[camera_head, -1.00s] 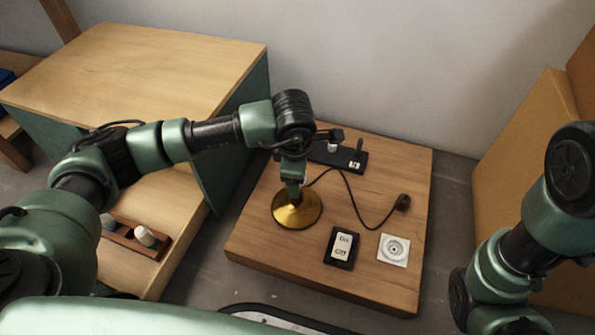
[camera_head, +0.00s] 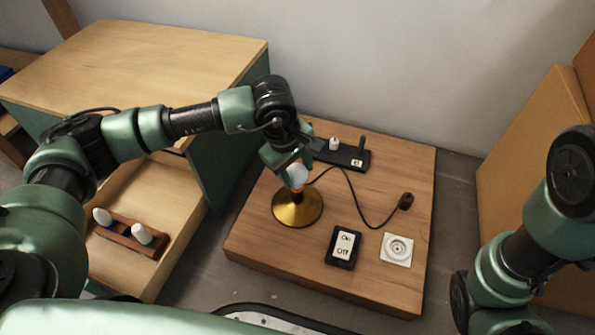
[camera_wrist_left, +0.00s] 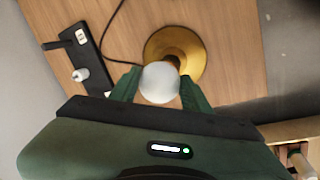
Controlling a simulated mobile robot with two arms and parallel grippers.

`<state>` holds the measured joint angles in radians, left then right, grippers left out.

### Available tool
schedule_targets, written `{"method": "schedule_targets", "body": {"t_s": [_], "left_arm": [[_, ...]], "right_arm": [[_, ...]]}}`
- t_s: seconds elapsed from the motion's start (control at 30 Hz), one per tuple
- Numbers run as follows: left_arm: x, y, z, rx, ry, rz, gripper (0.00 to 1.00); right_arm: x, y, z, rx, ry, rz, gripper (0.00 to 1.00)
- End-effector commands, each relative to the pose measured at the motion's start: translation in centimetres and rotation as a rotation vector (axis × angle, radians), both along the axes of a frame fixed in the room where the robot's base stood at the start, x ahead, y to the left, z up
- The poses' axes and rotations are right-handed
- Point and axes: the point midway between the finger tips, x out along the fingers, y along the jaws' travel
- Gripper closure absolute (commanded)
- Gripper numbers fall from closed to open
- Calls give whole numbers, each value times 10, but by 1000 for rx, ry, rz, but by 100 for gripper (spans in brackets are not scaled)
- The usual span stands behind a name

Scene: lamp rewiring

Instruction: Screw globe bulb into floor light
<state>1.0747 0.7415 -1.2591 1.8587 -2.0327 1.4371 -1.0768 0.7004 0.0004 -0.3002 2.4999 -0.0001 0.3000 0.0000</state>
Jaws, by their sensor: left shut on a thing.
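A white globe bulb (camera_head: 298,173) is held in my left gripper (camera_head: 287,164), which is shut on it. The bulb is above the floor light, whose round brass base (camera_head: 297,210) stands on the wooden platform. In the left wrist view, the bulb (camera_wrist_left: 159,82) sits between the two green fingers of my left gripper (camera_wrist_left: 160,88) and covers part of the light's stem; the brass base (camera_wrist_left: 190,50) shows behind it. I cannot tell whether the bulb touches the socket. My right gripper is out of view; only my right arm shows.
The wooden platform (camera_head: 270,240) carries an On/Off switch (camera_head: 343,246), a white wall socket (camera_head: 397,250), a dark plug (camera_head: 406,200) on a cord and a black strip (camera_head: 345,157) with a white bulb. A brown rack (camera_head: 130,238) with white bulbs lies in the drawer at left.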

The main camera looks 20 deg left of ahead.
Motion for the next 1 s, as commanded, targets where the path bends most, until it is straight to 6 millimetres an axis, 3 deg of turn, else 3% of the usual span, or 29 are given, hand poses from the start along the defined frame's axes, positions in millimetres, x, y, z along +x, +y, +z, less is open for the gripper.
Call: {"method": "schedule_targets", "body": {"t_s": [0.27,0.8,1.0], "left_arm": [[-1,0,0,-1,2,-12,94],[0,3,-1,0,1,-443,94],[0,2,-1,0,1,-458,94]], "right_arm": [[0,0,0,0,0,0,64],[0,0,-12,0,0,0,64],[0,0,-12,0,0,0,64]]}}
